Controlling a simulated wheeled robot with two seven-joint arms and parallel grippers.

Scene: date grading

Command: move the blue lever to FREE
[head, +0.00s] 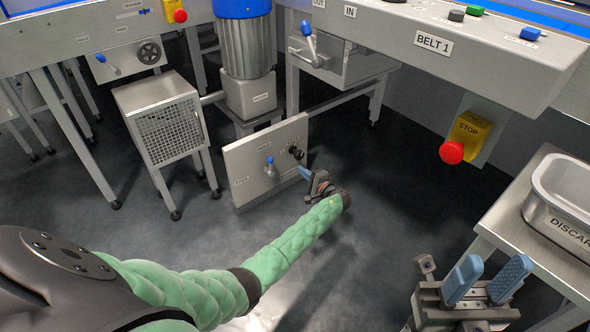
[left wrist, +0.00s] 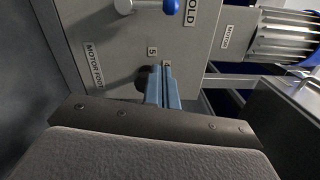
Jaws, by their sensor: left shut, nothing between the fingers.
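The blue lever (head: 269,161) stands on the front of a low grey panel (head: 245,160). In the left wrist view its blue tip (left wrist: 172,6) is at the top edge, partly cut off, close to the HOLD label (left wrist: 190,12). No FREE label is readable on this panel. My left gripper (head: 303,172) is in front of the panel, right of the lever and apart from it. Its fingers (left wrist: 163,84) are shut and empty, close beside a black knob (left wrist: 144,78); I cannot tell if they touch it. My right gripper (head: 487,280) is open and empty at lower right.
Other blue-tipped levers sit on the left machine (head: 103,60) and under the belt frame (head: 306,30). A motor (head: 245,50) stands behind the panel. A red stop button (head: 452,152) and a discard tray (head: 560,228) are at right. The floor before the panel is clear.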

